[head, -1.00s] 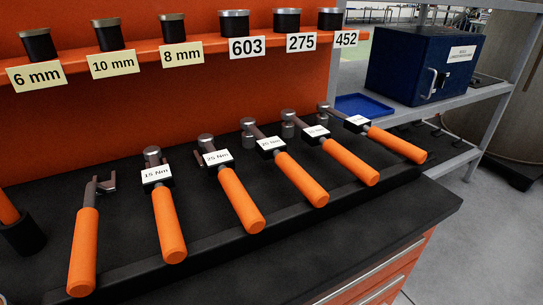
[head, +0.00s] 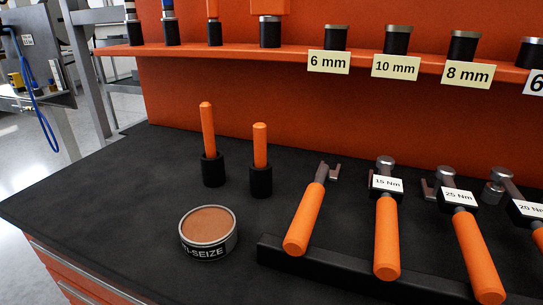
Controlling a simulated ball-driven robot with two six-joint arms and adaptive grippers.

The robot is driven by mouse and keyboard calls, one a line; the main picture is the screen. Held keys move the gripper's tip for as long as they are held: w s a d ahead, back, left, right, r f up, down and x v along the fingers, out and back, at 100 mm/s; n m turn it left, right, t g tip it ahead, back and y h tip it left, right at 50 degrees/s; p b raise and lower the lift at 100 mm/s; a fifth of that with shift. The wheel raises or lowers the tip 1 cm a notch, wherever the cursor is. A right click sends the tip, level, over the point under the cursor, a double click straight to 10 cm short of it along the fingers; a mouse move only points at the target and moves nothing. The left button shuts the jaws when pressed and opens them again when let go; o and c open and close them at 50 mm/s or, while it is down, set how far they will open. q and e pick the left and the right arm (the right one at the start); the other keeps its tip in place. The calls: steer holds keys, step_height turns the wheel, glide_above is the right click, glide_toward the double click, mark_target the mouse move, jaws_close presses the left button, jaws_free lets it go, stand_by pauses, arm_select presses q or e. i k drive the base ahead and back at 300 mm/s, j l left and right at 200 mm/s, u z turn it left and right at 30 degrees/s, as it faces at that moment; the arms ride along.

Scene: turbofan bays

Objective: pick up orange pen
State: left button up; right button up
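Two slim orange pen-like sticks stand upright in black cups on the dark bench top in the head view. The left one (head: 207,130) is taller and rises from its black cup (head: 213,171). The right one (head: 260,146) is shorter above its black cup (head: 261,182). Their lower ends are hidden inside the cups. I cannot tell from their look which is the pen. Neither of my grippers is in view.
A round anti-seize tin (head: 209,232) sits in front of the cups. Several orange-handled wrenches (head: 387,236) lean on a black rack (head: 330,267) at right. An orange shelf (head: 290,56) with sockets runs behind. The bench's left part (head: 100,195) is clear.

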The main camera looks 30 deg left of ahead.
mark_target(260, 130)
steer(key=k+j+z, duration=0.3)
steer(key=j+z, duration=0.15)
steer(key=k+j+z, duration=0.45)
steer(key=j, duration=0.15)
steer(key=i+j, duration=0.05)
steer(key=i, duration=0.05)
